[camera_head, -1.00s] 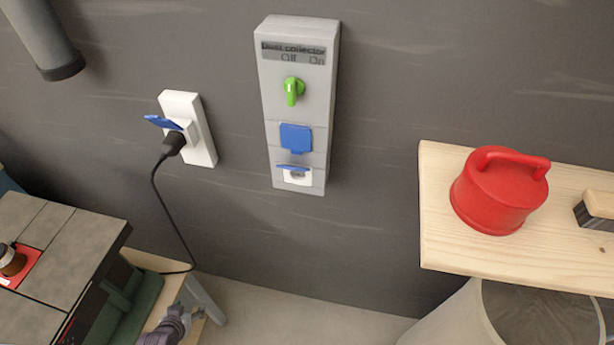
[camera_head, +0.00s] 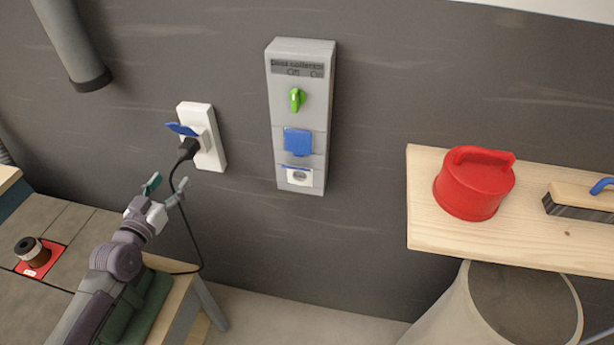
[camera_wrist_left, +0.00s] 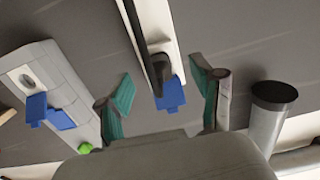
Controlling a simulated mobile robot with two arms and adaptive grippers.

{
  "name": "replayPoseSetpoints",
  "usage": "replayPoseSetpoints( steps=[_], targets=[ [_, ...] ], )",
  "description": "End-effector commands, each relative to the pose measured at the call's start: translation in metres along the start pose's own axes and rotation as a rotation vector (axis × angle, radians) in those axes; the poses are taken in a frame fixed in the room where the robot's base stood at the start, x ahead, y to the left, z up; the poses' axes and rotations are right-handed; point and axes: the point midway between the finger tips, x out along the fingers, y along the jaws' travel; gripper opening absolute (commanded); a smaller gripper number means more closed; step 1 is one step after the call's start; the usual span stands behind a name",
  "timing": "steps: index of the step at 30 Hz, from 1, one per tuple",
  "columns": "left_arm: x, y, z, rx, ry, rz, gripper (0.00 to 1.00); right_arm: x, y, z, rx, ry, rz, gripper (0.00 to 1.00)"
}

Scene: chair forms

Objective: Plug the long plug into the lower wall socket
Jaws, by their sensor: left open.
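A black plug (camera_head: 188,148) sits in the white wall socket (camera_head: 212,155), below its raised blue lid (camera_head: 182,129). Its black cable hangs down. My left gripper (camera_head: 166,187) is open and empty, a little below and left of the plug. In the left wrist view, the plug (camera_wrist_left: 160,68) and blue lid (camera_wrist_left: 171,93) show between the open fingers (camera_wrist_left: 163,84), apart from them. Right of the socket, a grey dust collector box (camera_head: 294,110) has a closed blue cover (camera_head: 298,141) and, at its bottom, a white socket (camera_head: 300,177) with its face showing. My right gripper is out of view.
A wooden shelf (camera_head: 425,220) at the right holds a red lidded container (camera_head: 474,187) and a brush (camera_head: 580,201). A grey bin (camera_head: 465,320) stands below it. A pipe (camera_head: 70,40) hangs upper left. A grey-topped bench (camera_head: 75,222) is lower left.

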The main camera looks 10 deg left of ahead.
Motion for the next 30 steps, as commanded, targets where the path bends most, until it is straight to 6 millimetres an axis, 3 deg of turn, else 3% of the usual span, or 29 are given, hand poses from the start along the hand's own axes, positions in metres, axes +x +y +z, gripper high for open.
replayPoseSetpoints(
  steps=[3,6,19,30],
  targets=[
    [0.001,0.003,-0.02,0.001,0.033,0.012,0.67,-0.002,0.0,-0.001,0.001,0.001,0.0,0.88],
    [0.001,0.004,-0.025,0.0,0.043,0.016,0.67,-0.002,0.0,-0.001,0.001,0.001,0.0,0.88],
    [0.005,0.004,-0.025,0.0,0.044,0.016,0.67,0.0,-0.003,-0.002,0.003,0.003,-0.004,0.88],
    [0.051,0.004,-0.026,0.0,0.047,0.015,0.67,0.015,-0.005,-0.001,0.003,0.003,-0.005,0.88]
  ],
)
